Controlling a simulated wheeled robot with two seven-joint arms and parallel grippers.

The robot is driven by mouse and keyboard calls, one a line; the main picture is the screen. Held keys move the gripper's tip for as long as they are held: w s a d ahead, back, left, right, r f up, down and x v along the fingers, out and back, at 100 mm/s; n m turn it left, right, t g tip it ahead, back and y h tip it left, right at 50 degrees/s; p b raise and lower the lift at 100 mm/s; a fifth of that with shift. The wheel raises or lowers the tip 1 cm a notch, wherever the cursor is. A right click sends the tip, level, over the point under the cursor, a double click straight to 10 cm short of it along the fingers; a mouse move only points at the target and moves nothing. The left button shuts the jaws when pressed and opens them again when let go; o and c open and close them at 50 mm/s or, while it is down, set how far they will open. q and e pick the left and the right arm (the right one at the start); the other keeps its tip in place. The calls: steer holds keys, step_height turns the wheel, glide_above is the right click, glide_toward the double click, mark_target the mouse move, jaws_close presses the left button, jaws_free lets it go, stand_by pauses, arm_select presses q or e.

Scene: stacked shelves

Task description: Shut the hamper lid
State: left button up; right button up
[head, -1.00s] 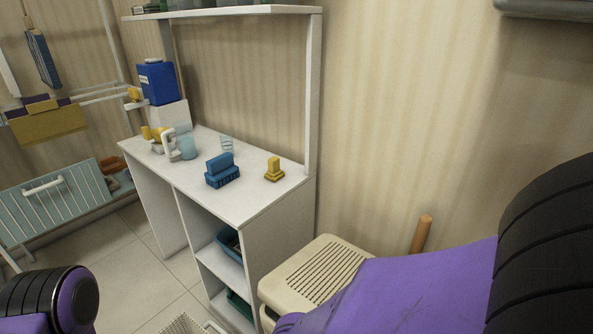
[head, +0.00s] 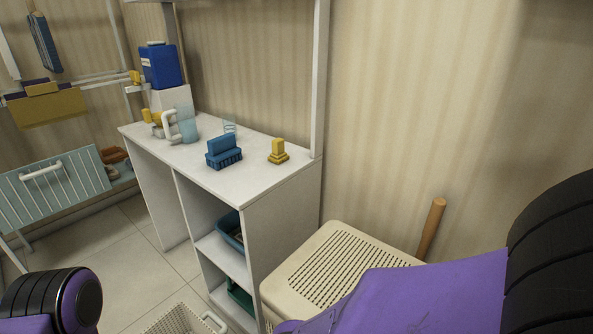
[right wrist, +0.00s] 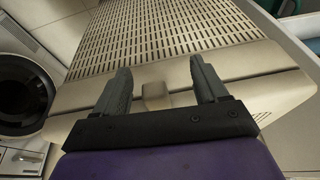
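The beige hamper's perforated lid (head: 325,265) is at the bottom centre of the head view, beside the shelf unit, and looks roughly flat. My purple right forearm covers its right part. In the right wrist view the slotted lid (right wrist: 165,30) fills the top, with a small beige tab (right wrist: 155,96) at its front edge. My right gripper (right wrist: 160,78) is open, its two dark fingers on either side of the tab with gaps, holding nothing. I cannot tell whether the lid is fully seated. My left gripper is out of view; only part of that arm shows at lower left.
A white shelf unit (head: 285,215) stands left of the hamper, with a blue brush (head: 223,152) and a yellow object (head: 278,151) on top. A wooden stick (head: 431,230) stands behind the hamper. A perforated basket (head: 180,322) is on the floor. A dark round door (right wrist: 22,95) is left in the wrist view.

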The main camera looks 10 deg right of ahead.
steer(key=shift+s+d+f+h, duration=0.15)
steer(key=shift+d+f+h, duration=0.15)
steer(key=shift+d, duration=0.05)
